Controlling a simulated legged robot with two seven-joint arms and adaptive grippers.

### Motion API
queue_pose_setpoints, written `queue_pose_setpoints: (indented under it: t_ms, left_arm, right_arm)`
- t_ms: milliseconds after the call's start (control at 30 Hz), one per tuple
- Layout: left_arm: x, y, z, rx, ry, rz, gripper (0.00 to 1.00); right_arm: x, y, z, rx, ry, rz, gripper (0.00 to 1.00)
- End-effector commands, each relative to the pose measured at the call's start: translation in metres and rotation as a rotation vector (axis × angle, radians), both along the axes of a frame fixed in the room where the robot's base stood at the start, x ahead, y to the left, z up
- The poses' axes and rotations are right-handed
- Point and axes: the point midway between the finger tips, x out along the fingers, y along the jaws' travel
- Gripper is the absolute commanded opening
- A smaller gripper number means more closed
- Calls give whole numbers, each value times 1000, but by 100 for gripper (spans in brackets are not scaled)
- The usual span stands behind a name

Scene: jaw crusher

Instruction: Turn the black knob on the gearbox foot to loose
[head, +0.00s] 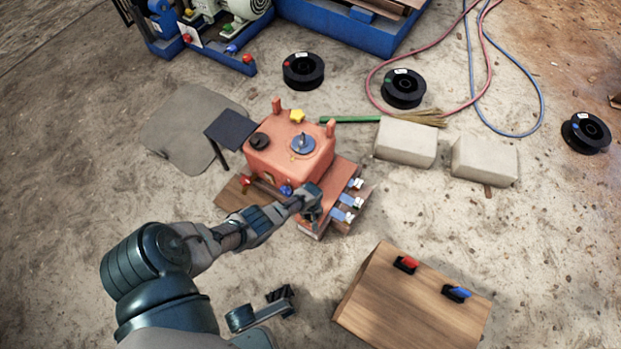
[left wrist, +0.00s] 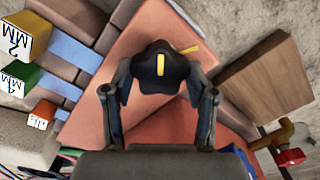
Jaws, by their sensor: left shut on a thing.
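The orange-red gearbox (head: 285,165) stands on the floor in the middle of the head view, with its foot (head: 343,172) reaching out towards the lower right. My left gripper (head: 312,212) is at the near end of this foot. In the left wrist view the black knob (left wrist: 148,72) sits on the orange foot surface, with a yellow line on its top pointing up the picture. A separate yellow mark (left wrist: 190,48) lies on the foot to its upper right. My left gripper (left wrist: 160,98) is shut on the knob, one finger on each side. In the head view my gripper hides the knob.
Blue-white tabbed pieces (head: 350,200) line the foot's right side. A wooden box (head: 405,310) with red and blue switches stands at the lower right. Pale blocks (head: 405,142) lie right of the gearbox. A red valve handle (left wrist: 290,157) is at the wrist view's right.

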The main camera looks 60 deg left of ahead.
Motion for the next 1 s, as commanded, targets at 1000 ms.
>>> queue_pose_setpoints:
  t_ms: [1000]
  left_arm:
    - [2,-1,0,0,-6,509,23]
  right_arm:
    - [-3,-1,1,2,4,-1,40]
